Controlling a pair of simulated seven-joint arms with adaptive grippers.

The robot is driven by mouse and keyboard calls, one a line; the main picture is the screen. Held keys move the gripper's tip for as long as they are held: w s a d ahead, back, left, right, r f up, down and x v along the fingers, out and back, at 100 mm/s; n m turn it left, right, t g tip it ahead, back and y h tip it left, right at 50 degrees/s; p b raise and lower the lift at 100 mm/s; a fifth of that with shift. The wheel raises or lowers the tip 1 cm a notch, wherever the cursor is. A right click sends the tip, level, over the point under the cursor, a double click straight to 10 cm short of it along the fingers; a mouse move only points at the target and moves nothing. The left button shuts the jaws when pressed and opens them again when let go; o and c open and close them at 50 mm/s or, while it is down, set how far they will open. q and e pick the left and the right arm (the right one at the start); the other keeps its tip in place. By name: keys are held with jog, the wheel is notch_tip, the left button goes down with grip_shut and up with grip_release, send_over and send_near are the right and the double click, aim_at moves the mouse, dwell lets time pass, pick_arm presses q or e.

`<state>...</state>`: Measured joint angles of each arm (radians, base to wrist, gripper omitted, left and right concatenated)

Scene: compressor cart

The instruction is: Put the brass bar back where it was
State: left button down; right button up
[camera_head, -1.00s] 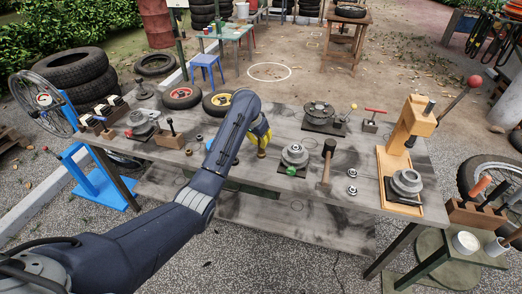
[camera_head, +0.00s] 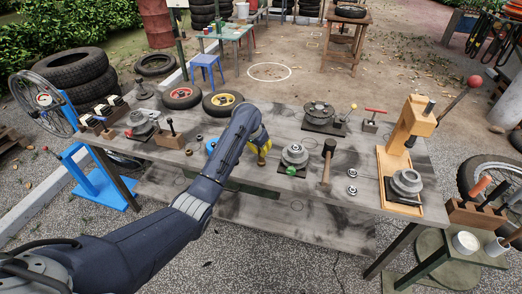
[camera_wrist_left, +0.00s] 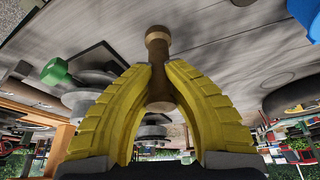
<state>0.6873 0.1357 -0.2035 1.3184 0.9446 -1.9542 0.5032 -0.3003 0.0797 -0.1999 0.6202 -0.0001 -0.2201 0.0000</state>
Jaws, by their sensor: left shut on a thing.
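My left gripper (camera_head: 263,147) has yellow fingers and hangs over the middle of the long grey workbench (camera_head: 335,205), left of a grey flanged part with a green knob. Its fingers are shut on the brass bar (camera_head: 262,160), whose lower end shows below them. In the left wrist view the brass bar (camera_wrist_left: 157,42) sticks out between the yellow fingertips (camera_wrist_left: 160,78), its wider end towards the bench top. I cannot tell whether that end touches the bench. My right gripper is not in view.
The grey flanged part (camera_head: 295,156) and a hammer (camera_head: 328,160) stand right of the gripper. A small blue item (camera_head: 211,146) lies to its left. Two small wheels (camera_head: 222,103) lie behind. A wooden press (camera_head: 405,145) stands at the right end. The bench front is largely clear.

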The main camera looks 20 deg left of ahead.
pick_arm(q)
jog(key=c, duration=1.5)
grip_release()
jog(key=shift+o, duration=0.2)
jog(key=v, duration=1.2)
jog(key=shift+a+r, duration=0.1)
